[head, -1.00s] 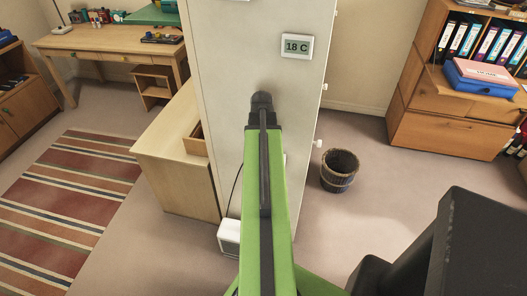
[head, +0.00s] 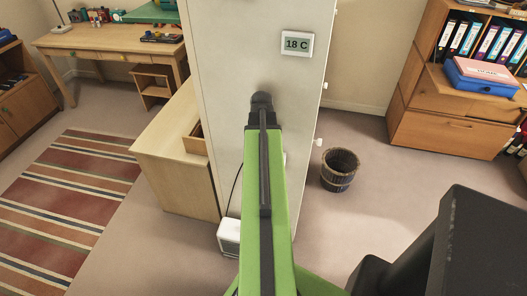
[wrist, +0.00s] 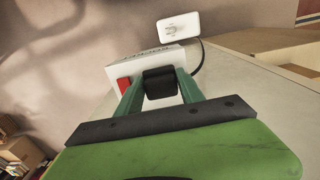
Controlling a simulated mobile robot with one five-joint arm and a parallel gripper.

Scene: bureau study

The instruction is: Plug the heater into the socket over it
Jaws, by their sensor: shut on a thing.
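My gripper (wrist: 158,90) has two green fingers shut on a black plug (wrist: 160,82) in the wrist view. A white box with a red switch (wrist: 124,83) and dark lettering lies just beyond the plug; it looks like the socket. I cannot tell whether the plug touches it or is in it. The white heater (head: 229,236) stands on the floor at the foot of the pale panel in the head view, partly behind my arm. It seems to be the white thing farther off in the wrist view (wrist: 178,27), with a dark cable (wrist: 202,55) beside it. My arm hides gripper and plug in the head view.
The pale panel (head: 225,100) carries a display (head: 297,45) reading 18 C. A wooden cabinet (head: 175,165) with an open drawer stands left of it. A dark waste bin (head: 339,172) stands on the floor to the right, with free floor around it.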

